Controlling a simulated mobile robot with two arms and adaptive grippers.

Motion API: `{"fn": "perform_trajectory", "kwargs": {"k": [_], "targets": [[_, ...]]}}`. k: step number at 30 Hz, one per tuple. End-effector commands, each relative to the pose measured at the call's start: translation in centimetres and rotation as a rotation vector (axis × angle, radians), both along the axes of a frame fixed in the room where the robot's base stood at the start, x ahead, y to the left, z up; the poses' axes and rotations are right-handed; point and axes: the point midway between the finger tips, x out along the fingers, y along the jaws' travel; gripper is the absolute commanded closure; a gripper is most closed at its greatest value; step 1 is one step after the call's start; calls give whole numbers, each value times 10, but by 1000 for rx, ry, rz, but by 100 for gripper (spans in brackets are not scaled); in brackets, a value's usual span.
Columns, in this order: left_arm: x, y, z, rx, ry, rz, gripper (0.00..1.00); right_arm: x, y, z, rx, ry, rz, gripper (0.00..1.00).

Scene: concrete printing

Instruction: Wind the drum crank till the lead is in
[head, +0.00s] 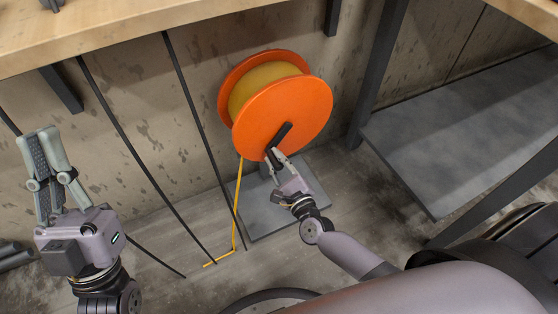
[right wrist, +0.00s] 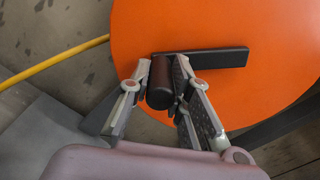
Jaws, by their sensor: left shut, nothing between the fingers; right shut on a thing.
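An orange drum (head: 283,118) with yellow lead (head: 262,82) wound on it stands in front of the wall. Its dark crank arm (head: 284,134) points down and left from the hub in the head view. My right gripper (head: 275,157) is shut on the crank's dark brown handle (right wrist: 161,84), with one finger on each side in the right wrist view. A loose length of yellow lead (head: 236,205) hangs from the drum's left side and bends along the floor. My left gripper (head: 45,142) is shut and empty at the far left, well apart from the drum.
A grey base plate (head: 262,214) lies under the drum. A wooden tabletop (head: 110,32) crosses the upper left. Thin black bars (head: 200,130) slant down left of the drum. A grey shelf (head: 455,130) with dark legs stands at the right.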

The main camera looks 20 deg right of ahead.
Motion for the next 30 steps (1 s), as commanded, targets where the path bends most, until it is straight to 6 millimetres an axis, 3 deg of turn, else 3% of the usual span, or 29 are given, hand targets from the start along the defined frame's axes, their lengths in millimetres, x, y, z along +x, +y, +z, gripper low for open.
{"fn": "perform_trajectory", "kwargs": {"k": [15, 16, 24, 30], "targets": [[-1, 0, 1, -3, -7, -1, 100, -1, 3, 0, 18, 4, 4, 100], [-1, 0, 1, -3, -7, -1, 100, -1, 3, 0, 18, 3, 5, 80], [-1, 0, 1, -3, -8, -1, 100, -1, 2, 1, 18, 2, 2, 62], [-1, 0, 1, -3, -8, -1, 100, 0, 2, 1, 17, 2, 1, 61]]}}
